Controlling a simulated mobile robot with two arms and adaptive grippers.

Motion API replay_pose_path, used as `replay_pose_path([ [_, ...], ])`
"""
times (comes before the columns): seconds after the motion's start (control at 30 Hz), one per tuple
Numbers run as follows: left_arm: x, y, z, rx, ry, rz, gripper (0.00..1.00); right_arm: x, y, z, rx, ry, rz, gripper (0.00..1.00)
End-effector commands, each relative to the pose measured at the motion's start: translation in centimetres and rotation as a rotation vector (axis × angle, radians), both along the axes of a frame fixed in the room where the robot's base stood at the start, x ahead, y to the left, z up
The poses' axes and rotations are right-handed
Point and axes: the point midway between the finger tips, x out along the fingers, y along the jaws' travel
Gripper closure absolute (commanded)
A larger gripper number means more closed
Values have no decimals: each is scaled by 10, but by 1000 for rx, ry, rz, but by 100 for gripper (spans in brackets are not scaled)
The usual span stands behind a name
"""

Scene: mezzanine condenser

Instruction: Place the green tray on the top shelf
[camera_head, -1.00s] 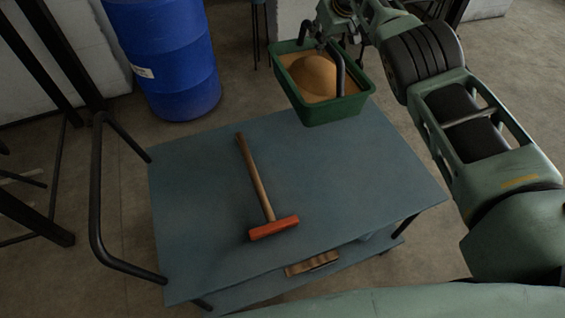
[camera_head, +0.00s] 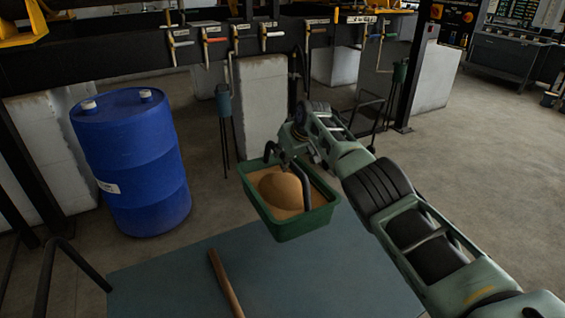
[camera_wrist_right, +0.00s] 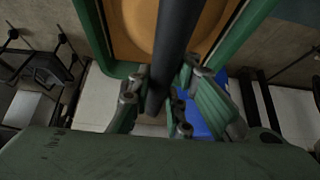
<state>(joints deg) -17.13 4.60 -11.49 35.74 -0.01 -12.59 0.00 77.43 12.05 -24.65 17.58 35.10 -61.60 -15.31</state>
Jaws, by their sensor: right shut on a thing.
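The green tray (camera_head: 290,226) is a rectangular tub with a brown, mounded fill and a dark bar handle arching over it. My right gripper (camera_head: 286,152) is shut on this handle at the tray's far side. In the right wrist view the fingers (camera_wrist_right: 160,92) close around the dark handle, with the tray's green rim (camera_wrist_right: 98,40) beyond. The tray overlaps the far edge of the blue-grey cart's top shelf (camera_head: 320,275); I cannot tell how high it hangs above it. My left gripper is not in view.
A hammer's wooden handle (camera_head: 225,283) lies on the top shelf; its head is out of frame. A blue drum (camera_head: 133,165) stands left of the cart. A dark rack with valve levers (camera_head: 217,45) crosses the back. Shelf surface right of the hammer is clear.

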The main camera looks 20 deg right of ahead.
Motion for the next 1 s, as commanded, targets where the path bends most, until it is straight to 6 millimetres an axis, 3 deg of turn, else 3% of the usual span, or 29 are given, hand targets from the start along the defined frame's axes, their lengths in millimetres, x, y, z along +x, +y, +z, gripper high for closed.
replay_pose_path([
  [0.03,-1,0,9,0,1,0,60,1,-1,11,0,-17,2,100],
  [0.33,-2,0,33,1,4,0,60,-17,-1,3,-2,-14,8,100],
  [1.0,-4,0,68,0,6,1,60,-94,-26,-49,0,-14,5,100],
])
